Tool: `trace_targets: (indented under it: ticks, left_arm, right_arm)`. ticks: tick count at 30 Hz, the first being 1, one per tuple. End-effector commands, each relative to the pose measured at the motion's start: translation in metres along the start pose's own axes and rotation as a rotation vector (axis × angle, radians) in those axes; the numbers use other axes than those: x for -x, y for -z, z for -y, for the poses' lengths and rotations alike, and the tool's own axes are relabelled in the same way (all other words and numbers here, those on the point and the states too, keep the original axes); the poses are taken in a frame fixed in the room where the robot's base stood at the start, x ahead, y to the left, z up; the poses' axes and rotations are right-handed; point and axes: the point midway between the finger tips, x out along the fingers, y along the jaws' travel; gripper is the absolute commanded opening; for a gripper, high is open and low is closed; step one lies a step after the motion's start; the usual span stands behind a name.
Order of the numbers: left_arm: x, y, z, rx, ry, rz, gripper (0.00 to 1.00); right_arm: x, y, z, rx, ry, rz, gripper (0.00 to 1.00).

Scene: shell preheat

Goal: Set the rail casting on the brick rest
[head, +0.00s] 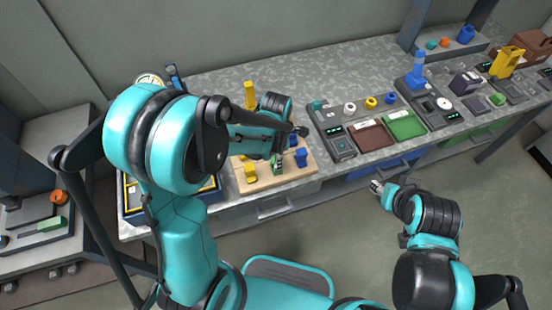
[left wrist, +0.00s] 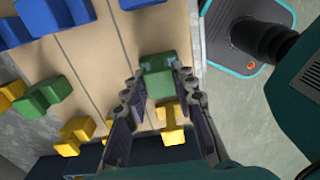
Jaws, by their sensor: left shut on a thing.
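My left gripper (left wrist: 160,88) is shut on a green block-shaped casting (left wrist: 157,70), with one finger on each side of it in the left wrist view. The casting is over the pale wooden board (left wrist: 115,62); I cannot tell whether it touches the board. In the head view a green piece (head: 277,164) shows below my left wrist, partly hidden by the arm. I cannot tell for sure which piece is the rail casting or which is the brick rest. My right gripper (head: 377,187) hangs over the floor, away from the bench, too small to judge its fingers.
Yellow pieces (left wrist: 172,122), blue pieces (left wrist: 65,15) and another green piece (left wrist: 42,98) stand around the held casting. Right of the board (head: 245,184) are a grey device (head: 338,144), a brown tray (head: 371,137) and a green tray (head: 405,125). My left arm hides part of the bench.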

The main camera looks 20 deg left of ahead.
Motion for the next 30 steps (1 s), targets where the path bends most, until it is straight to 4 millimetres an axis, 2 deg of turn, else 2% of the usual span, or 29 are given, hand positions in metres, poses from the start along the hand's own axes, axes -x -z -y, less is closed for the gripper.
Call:
trace_targets:
  ticks: [1,2,3,4,12,16,20,27,30]
  left_arm:
    - [-0.003,0.000,0.000,0.000,0.000,0.000,0.00]
    - [-0.003,0.000,0.000,0.000,0.000,0.000,0.31]
    - [-0.002,0.000,0.000,0.000,0.000,0.000,0.42]
    - [-0.002,0.000,0.000,0.000,0.000,0.000,0.47]
    - [-0.002,0.000,0.000,0.000,0.000,0.000,0.47]
    - [0.005,0.000,0.000,0.000,0.000,0.000,0.47]
    - [0.028,0.000,0.000,0.000,0.000,0.000,0.47]
    - [0.083,0.000,0.000,0.000,0.000,0.000,0.47]
    - [0.100,0.000,0.000,0.000,0.000,0.000,0.47]
  right_arm:
    - [-0.003,-0.002,0.000,0.000,0.000,0.000,0.40]
    - [-0.002,-0.002,0.000,0.000,0.000,0.000,0.40]
    - [-0.002,-0.001,0.000,0.000,0.000,0.000,0.40]
    - [-0.002,-0.001,0.000,0.000,0.000,0.000,0.40]
    - [-0.001,-0.001,0.000,0.000,0.000,0.000,0.40]
    - [0.003,0.002,0.000,0.000,0.000,0.000,0.40]
    - [0.010,0.007,0.000,0.000,0.000,0.000,0.40]
    - [0.025,0.018,0.000,0.000,0.000,0.000,0.40]
    - [0.029,0.021,0.000,0.000,0.000,0.000,0.40]
